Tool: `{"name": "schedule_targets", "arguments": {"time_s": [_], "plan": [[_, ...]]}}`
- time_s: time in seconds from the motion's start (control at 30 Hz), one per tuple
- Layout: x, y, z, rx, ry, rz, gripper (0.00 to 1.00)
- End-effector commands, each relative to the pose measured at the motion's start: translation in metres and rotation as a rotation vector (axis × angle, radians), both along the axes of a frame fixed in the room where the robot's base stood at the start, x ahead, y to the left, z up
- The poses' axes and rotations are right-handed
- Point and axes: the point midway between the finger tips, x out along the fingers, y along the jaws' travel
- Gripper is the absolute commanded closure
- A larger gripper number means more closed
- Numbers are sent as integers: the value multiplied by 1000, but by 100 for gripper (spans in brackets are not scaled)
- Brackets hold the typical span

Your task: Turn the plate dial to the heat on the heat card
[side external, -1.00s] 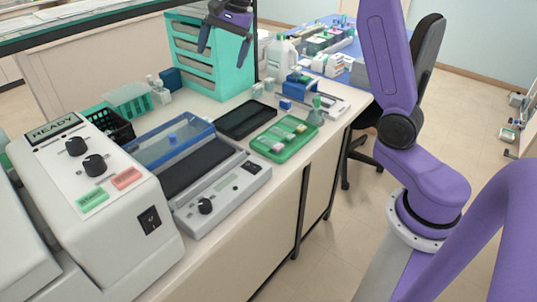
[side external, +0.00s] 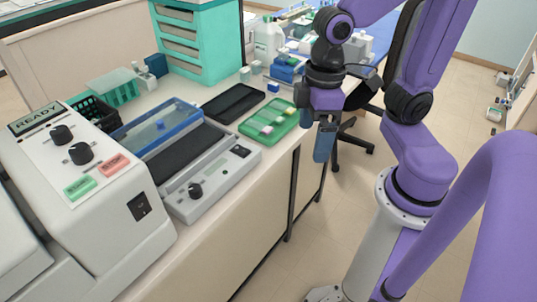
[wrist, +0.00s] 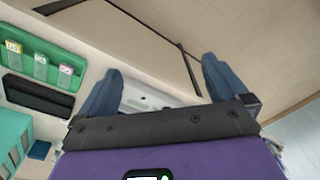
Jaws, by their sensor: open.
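The slide warming plate (side external: 185,152) has a dark top, a blue clear lid and a grey front panel. The dial's setting is too small to read. I cannot make out a heat card in either view. My gripper (side external: 323,140) is open and empty, fingers down, beside the bench's front edge and well right of the dial. In the wrist view, its fingers (wrist: 162,72) are spread, with part of a pale device between and behind them.
A green tray (side external: 252,130) with slides lies left of my gripper, beside a dark tray (side external: 233,102). A white machine reading READY (side external: 110,215) with two knobs stands at left. Teal drawers (side external: 200,40) stand behind. Open floor lies before the bench.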

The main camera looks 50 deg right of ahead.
Motion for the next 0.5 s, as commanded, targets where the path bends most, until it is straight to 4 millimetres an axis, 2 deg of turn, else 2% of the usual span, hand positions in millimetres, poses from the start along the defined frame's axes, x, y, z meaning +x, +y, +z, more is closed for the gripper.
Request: {"name": "schedule_targets", "arguments": {"time_s": [0.03, 0.1, 0.2, 0.23, 0.33, 0.37, 0.5], "plan": [[-14, -7, -5, -10, -3, 80, 0], [-28, -15, -11, -22, -7, 171, 0], [-41, -23, -18, -35, -10, 260, 0], [-44, -25, -19, -37, -12, 279, 3], [-48, -28, -21, -41, -13, 313, 36], [-48, -28, -21, -41, -13, 317, 42], [-44, -25, -20, -42, -12, 308, 42]]}}
